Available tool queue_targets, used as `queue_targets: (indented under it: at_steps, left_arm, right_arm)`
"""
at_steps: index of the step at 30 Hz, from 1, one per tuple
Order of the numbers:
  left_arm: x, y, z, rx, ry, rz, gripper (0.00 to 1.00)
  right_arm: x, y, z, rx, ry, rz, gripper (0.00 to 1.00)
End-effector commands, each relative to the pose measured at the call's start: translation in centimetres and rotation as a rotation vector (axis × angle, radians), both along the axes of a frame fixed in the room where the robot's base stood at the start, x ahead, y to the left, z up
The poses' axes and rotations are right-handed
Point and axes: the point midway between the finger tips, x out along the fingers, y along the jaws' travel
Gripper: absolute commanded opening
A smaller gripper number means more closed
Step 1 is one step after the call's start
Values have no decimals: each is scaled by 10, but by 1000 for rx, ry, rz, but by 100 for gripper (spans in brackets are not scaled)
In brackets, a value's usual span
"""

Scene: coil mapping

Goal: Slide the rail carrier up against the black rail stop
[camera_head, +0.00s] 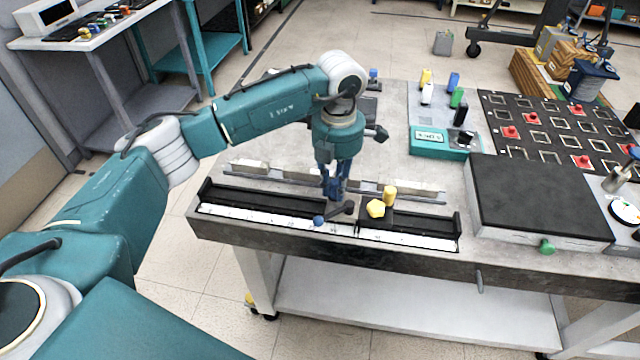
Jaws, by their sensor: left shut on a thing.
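A long black rail (270,197) with a white scale strip along its front lies near the table's front edge. My left gripper (335,193) comes down over the middle of the rail, fingers pointing down, shut on the rail carrier (345,208). The carrier looks like a small dark piece with a blue round knob (318,221) at its front left; the fingers hide much of it. Just to its right on the rail is a black block, seemingly the rail stop (376,222), with a yellow knob (376,208) at its front. Whether they touch is unclear. My right gripper is out of view.
A yellow cylinder (390,195) stands behind the stop. A pale slotted bar (410,191) runs behind the rail.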

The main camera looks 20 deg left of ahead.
Motion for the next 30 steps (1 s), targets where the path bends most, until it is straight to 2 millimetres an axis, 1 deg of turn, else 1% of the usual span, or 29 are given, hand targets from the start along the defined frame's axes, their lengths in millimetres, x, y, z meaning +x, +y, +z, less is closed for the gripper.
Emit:
queue_targets:
  at_steps: [6, 12, 13, 14, 20, 23, 26, 30]
  left_arm:
    - [2, -4, 2, -1, -5, -1, 0]
    - [2, -4, 2, -2, -6, -1, 0]
    - [2, -4, 2, -2, -6, -1, 25]
    - [2, -4, 2, -2, -6, -1, 28]
    - [2, -3, 1, -1, -3, 0, 28]
    - [2, -3, 2, 1, -3, 0, 28]
    - [2, -3, 10, 0, -4, 0, 28]
    - [3, -3, 35, 0, -6, 0, 28]
  right_arm:
    - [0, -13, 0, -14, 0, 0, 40]
    - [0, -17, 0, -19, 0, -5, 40]
    - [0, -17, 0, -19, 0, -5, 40]
    - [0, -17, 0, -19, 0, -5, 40]
    - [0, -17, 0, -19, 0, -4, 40]
    - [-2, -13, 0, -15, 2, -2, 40]
    - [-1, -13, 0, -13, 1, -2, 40]
    - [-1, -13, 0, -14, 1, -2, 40]
